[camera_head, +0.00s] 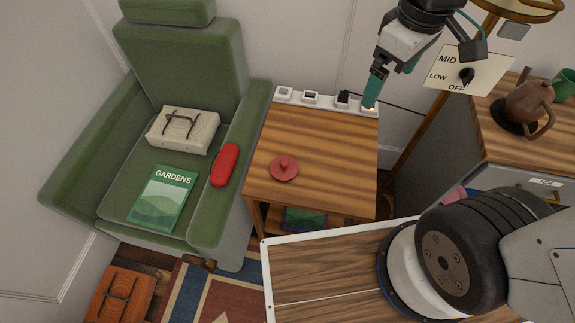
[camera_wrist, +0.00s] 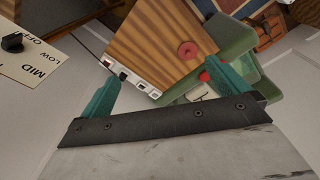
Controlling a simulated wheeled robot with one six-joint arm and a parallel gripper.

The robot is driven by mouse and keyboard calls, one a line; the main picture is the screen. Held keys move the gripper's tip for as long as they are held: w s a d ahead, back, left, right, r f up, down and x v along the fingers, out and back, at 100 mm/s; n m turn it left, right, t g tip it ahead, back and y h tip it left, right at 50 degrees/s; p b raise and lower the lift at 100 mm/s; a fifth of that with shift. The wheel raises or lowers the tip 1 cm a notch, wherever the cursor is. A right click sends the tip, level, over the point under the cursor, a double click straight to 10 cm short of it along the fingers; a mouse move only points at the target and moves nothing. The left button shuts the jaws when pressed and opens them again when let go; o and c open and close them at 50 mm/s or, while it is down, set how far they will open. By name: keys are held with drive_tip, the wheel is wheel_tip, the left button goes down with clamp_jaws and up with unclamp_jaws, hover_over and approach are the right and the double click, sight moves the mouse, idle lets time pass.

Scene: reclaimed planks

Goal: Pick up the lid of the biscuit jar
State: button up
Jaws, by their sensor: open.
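A round red lid with a small knob (camera_head: 284,168) lies on the striped wooden side table (camera_head: 335,140), left of its middle. It appears flat, and I cannot make out a jar body under it. The lid also shows in the wrist view (camera_wrist: 187,49), up and to the right of centre, beyond the fingers. My gripper (camera_head: 371,92) is open and empty, with teal fingers. It hangs over the back right corner of the table, by the white socket strip, well apart from the lid. Both fingers show spread in the wrist view (camera_wrist: 165,88).
A white socket strip (camera_head: 312,98) runs along the table's back edge. A green armchair (camera_head: 180,50) with a red case (camera_head: 225,165) stands left. A dial plate (camera_head: 468,70) is at the right, above a cabinet with a brown teapot (camera_head: 530,103). The tabletop around the lid is clear.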

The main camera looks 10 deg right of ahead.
drive_tip(key=w+a+f+n, duration=0.6)
drive_tip(key=w+f+n, duration=0.1)
drive_tip(key=f, duration=0.2)
drive_tip(key=n+g, duration=0.1)
drive_tip(key=n, duration=1.3)
hover_over(284, 162)
wheel_tip(284, 162, down, 22)
drive_tip(key=shift+s+a+f, duration=0.1)
drive_tip(key=shift+f, duration=0.1)
wheel_tip(284, 162, down, 8)
drive_tip(key=shift+f, duration=0.15)
drive_tip(key=shift+c, duration=0.3)
drive_tip(key=c, duration=0.9)
